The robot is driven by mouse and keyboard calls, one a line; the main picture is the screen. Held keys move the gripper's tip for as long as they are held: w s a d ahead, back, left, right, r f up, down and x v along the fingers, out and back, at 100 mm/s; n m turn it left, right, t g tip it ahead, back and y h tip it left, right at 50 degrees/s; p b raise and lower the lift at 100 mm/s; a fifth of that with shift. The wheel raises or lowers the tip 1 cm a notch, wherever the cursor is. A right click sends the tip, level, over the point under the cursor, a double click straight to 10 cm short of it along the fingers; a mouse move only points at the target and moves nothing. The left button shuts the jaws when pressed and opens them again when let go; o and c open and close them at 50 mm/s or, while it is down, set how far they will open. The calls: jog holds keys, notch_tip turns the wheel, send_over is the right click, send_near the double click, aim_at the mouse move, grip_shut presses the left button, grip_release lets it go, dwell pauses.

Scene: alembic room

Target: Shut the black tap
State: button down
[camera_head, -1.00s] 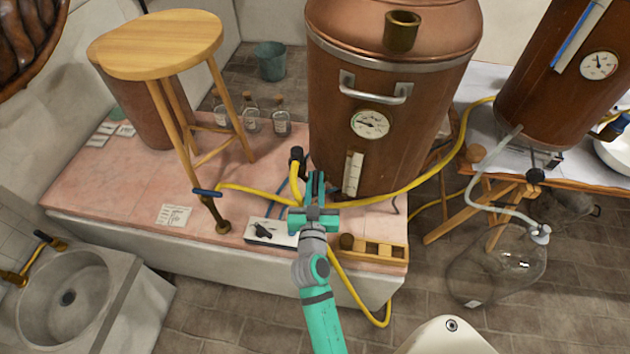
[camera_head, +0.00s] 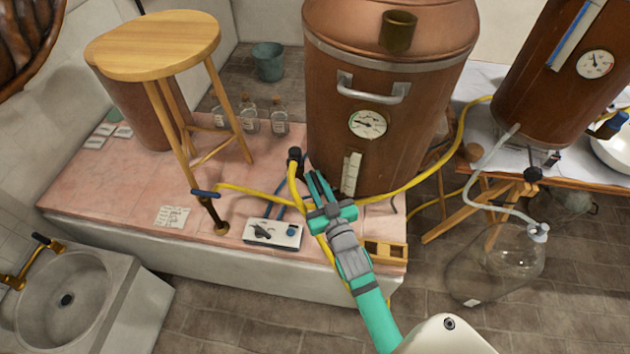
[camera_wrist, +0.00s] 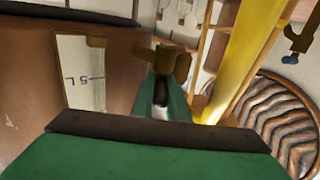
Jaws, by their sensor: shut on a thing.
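The black tap (camera_head: 294,154) shows as a dark fitting low at the left of the large copper still (camera_head: 440,130). A yellow hose (camera_head: 293,178) hangs from beside it. My gripper (camera_head: 317,180) reaches to the foot of the still, just right of the dark fitting. In the wrist view, its green fingers (camera_wrist: 162,95) are close together, with a dark brownish winged piece (camera_wrist: 160,62) at their tips. It looks like part of the tap, but the fingers hide much of it. I cannot tell how far the tap is turned.
A box with a black knob (camera_head: 273,232) and a wooden rack (camera_head: 385,252) lie near the platform's front edge. A blue-handled pipe (camera_head: 208,205) and a wooden stool (camera_head: 155,45) stand left. A second still (camera_head: 545,95) and a glass carboy (camera_head: 500,262) are right.

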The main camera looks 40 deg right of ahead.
jog(key=shift+d+f+n+t+y, duration=0.1)
jog(key=shift+n+t+y, duration=0.15)
jog(key=shift+n+y, duration=1.15)
jog(key=shift+d+f+n+t+y, duration=0.2)
jog(key=shift+n+y, duration=0.6)
jog(key=shift+y, duration=1.2)
jog(key=shift+a+r+n+y, duration=0.1)
jog(key=shift+n+y, duration=0.3)
jog(key=c, duration=1.7)
grip_release()
jog(key=shift+r, duration=0.1)
jog(key=shift+s+d+r+m+h, duration=0.1)
jog(key=shift+s+d+m+h, duration=0.1)
jog(key=shift+m+h, duration=0.15)
